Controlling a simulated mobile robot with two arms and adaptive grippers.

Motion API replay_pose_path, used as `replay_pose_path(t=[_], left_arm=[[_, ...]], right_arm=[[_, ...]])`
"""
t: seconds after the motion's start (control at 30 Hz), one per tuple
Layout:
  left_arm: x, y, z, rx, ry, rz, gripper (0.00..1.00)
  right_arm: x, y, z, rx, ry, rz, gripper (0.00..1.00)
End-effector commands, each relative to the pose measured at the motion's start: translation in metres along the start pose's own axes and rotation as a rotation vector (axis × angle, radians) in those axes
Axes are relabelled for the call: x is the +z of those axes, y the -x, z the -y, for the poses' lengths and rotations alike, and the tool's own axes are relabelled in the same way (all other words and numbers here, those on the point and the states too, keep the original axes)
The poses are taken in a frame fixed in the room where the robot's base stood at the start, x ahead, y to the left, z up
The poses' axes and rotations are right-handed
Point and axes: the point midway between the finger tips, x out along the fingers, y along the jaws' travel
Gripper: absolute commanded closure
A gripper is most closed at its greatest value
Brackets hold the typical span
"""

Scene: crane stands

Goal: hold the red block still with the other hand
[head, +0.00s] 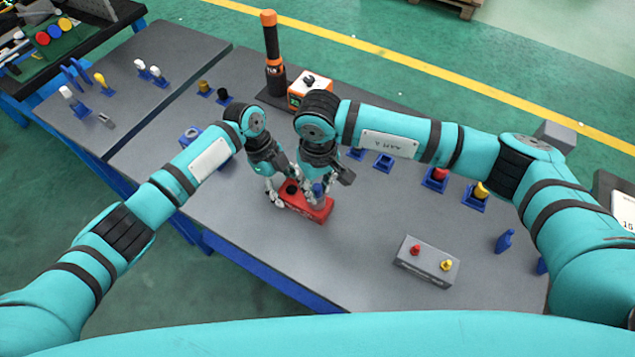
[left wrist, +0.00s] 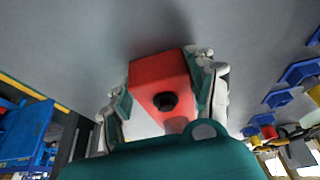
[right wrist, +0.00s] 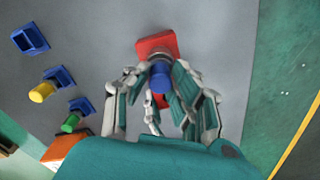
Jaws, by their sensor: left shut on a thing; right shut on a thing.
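The red block (head: 301,206) lies on the grey table in the head view, with a dark round feature on its top. My left gripper (head: 279,193) is shut on its left part; in the left wrist view the fingers (left wrist: 163,88) press both sides of the red block (left wrist: 148,76). My right gripper (head: 318,197) is at the block's right end, shut on a blue cylinder (right wrist: 160,76). In the right wrist view the cylinder stands over the red block (right wrist: 153,43). Whether it is seated in the block is hidden by the fingers.
A grey box (head: 426,262) with a red and a yellow knob stands at front right. Blue holders with red (head: 440,174) and yellow (head: 481,190) pieces stand at right. A black and orange tool (head: 273,55) and an orange-white box (head: 310,89) stand behind my arms. The table's front middle is clear.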

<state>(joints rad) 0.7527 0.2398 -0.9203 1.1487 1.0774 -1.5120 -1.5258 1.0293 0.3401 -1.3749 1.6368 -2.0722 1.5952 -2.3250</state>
Motion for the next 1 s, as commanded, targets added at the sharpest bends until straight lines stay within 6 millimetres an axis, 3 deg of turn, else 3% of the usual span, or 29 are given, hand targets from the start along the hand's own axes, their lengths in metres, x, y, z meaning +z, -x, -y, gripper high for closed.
replay_pose_path(t=[0.37, 0.4, 0.6, 1.0], left_arm=[[-0.0007, 0.0007, 0.0006, -0.002, -0.001, -0.001, 0.87], [-0.0007, 0.0007, 0.0006, -0.002, -0.001, -0.001, 0.87], [-0.0008, 0.0007, 0.0007, -0.002, -0.001, -0.001, 0.87], [-0.0007, 0.0007, 0.0006, -0.002, -0.001, -0.001, 0.87]], right_arm=[[0.0004, -0.0086, 0.0001, 0.0, 0.001, 0.001, 1.0], [0.0004, -0.0091, 0.0001, 0.0, 0.001, 0.001, 0.77], [0.0003, -0.0087, 0.0, 0.0, 0.0, 0.001, 0.51], [0.0002, -0.0083, -0.0002, 0.0, 0.0, 0.0, 0.51]])
